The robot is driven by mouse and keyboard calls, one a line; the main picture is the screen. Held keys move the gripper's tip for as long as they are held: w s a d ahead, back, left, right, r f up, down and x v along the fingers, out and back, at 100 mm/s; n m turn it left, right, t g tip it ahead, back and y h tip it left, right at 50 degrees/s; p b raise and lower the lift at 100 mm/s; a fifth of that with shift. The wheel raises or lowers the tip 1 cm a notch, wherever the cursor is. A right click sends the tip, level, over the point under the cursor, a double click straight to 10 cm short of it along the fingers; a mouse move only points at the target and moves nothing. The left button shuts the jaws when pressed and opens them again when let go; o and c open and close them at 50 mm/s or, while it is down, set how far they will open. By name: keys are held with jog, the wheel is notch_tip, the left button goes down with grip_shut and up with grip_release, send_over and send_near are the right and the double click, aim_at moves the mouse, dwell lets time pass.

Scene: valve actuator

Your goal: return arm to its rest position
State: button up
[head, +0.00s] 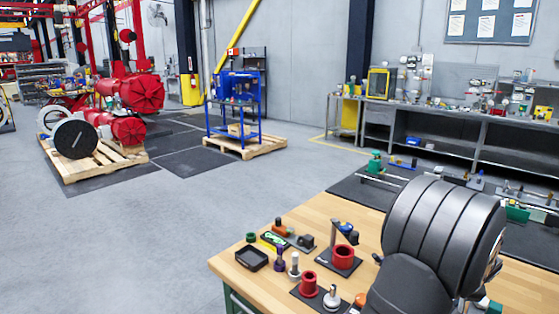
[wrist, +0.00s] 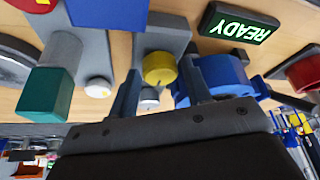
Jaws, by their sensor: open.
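My arm's large dark grey rounded links (head: 440,235) fill the right front of the head view, over the wooden bench (head: 232,262). My gripper cannot be made out there. In the wrist view my gripper (wrist: 160,67) shows two dark fingers spread apart, with nothing held between them. A yellow knob (wrist: 160,69) on a grey mount (wrist: 157,35) appears beyond the fingertips. A blue rounded part (wrist: 222,74) lies behind the right finger. I cannot tell how far these are from the fingers.
The wrist view shows a lit READY sign (wrist: 240,25), upside down, a green block (wrist: 45,92) and a blue block (wrist: 105,12). The head view shows red parts (head: 309,285), a black tray (head: 252,259) and a grey workbench (head: 440,118).

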jog(key=v, duration=1.7)
jog(key=x, duration=1.7)
jog(key=shift+f, duration=0.2)
jog(key=shift+a+r+m+h, duration=0.1)
jog(key=shift+r+m+h, duration=0.2)
jog(key=shift+m, duration=0.2)
jog(key=shift+w+m+g+h, duration=0.1)
jog(key=shift+m+g+h, duration=0.5)
jog(key=shift+m, duration=1.5)
jog(key=shift+w+a+m+g+h, duration=0.15)
jog(key=shift+m+g+h, duration=0.25)
jog(key=shift+m, duration=1.2)
jog(key=shift+w+f+m+g, duration=0.1)
jog(key=shift+m+g, duration=0.8)
jog(key=shift+m, duration=1.3)
jog(key=shift+w+m+g, duration=0.15)
jog(key=shift+m+g, duration=0.65)
jog(key=shift+m, duration=1.2)
